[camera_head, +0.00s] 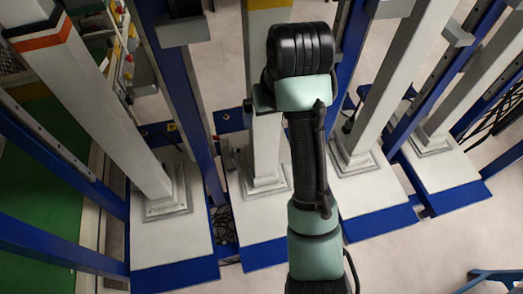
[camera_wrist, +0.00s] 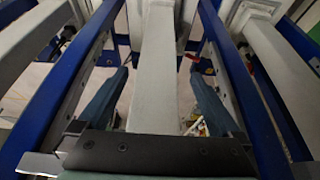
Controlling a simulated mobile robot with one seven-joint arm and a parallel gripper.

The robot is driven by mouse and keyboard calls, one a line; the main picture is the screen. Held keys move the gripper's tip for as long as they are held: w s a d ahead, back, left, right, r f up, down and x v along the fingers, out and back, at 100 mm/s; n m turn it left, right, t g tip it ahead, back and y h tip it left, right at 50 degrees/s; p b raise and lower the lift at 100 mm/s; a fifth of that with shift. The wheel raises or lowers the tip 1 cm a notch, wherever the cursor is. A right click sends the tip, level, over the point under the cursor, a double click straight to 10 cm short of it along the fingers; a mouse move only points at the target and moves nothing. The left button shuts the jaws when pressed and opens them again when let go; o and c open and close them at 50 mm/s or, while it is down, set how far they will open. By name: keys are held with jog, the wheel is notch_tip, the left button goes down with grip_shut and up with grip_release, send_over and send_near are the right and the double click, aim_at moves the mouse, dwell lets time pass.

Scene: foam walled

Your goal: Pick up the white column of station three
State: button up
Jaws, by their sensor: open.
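Several white columns stand upright on pale base plates in the head view. One white column (camera_head: 265,150) with a yellow band at its top stands in the middle, partly hidden behind my arm. No readable label shows which is station three. In the wrist view, a white column (camera_wrist: 157,85) runs down the middle of the picture. My gripper (camera_wrist: 159,72) is open, with one dark finger on each side of that column in the picture. Gaps show on both sides, and I cannot tell how deep the column lies between the fingers. The fingers are hidden in the head view.
Blue upright rails (camera_head: 180,90) stand between the columns and flank the fingers closely. A column with an orange and black band (camera_head: 90,100) stands at the left. More columns (camera_head: 395,80) stand at the right. Open floor (camera_head: 400,255) lies at the lower right.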

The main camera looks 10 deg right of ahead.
aim_at(267, 131)
jog(key=shift+b+x, duration=1.3)
jog(key=shift+x, duration=3.25)
jog(key=shift+s+d, duration=0.1)
jog(key=shift+d, duration=0.05)
jog(key=shift+f+p, duration=0.3)
jog(key=shift+p, duration=0.1)
grip_shut()
jog(key=shift+r, duration=0.2)
